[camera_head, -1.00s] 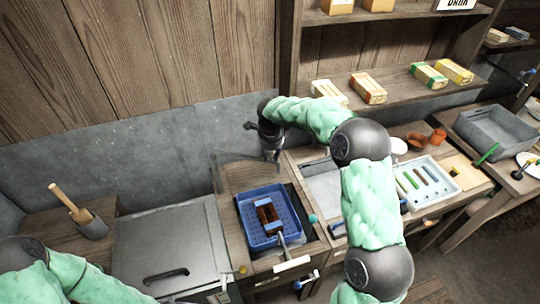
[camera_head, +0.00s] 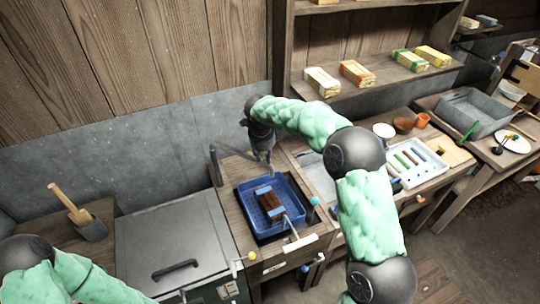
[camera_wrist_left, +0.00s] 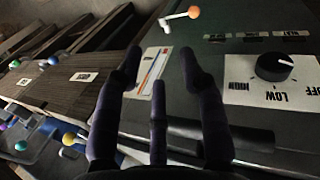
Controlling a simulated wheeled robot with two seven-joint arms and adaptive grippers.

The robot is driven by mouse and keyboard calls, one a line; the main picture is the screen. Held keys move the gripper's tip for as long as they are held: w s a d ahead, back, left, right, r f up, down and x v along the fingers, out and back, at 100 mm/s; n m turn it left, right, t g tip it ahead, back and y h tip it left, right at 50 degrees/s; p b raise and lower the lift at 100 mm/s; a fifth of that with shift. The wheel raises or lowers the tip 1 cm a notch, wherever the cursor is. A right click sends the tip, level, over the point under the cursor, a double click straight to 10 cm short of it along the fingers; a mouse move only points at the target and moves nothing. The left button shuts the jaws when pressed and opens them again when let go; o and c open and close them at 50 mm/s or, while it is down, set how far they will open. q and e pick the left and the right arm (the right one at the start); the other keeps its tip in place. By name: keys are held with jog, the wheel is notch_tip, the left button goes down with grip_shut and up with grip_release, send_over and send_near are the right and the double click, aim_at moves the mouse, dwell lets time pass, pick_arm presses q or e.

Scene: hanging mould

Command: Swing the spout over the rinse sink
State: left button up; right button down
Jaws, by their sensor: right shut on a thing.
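The grey spout (camera_head: 234,153) is a thin pipe that runs from the wall side over the back of the wooden counter. My right gripper (camera_head: 262,157) is shut on its free end, above the back edge of a blue basin (camera_head: 245,214). The basin sits in the counter and holds a brown block with blue ends (camera_head: 269,203). I cannot tell for certain which basin is the rinse sink. My left gripper (camera_wrist_left: 160,85) is open and empty in the left wrist view, in front of a dark panel with a knob (camera_wrist_left: 274,64). It is outside the head view.
A grey lidded unit (camera_head: 172,240) stands left of the basin. A light tray of coloured sticks (camera_head: 415,162) and a grey tub (camera_head: 472,112) lie to the right. Small coloured-ball levers (camera_head: 251,255) stick out along the front. A shelf (camera_head: 385,78) with boxes hangs behind.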

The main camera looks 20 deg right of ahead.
jog(key=shift+w+a+r, duration=0.1)
jog(key=shift+w+r, duration=0.05)
jog(key=c, duration=1.2)
grip_release()
jog(key=shift+o, duration=1.1)
jog(key=shift+w+a, duration=0.1)
notch_tip(320, 180, up, 12)
jog(key=s+a, duration=0.1)
jog(key=s, duration=0.1)
jog(key=shift+a+f, duration=0.2)
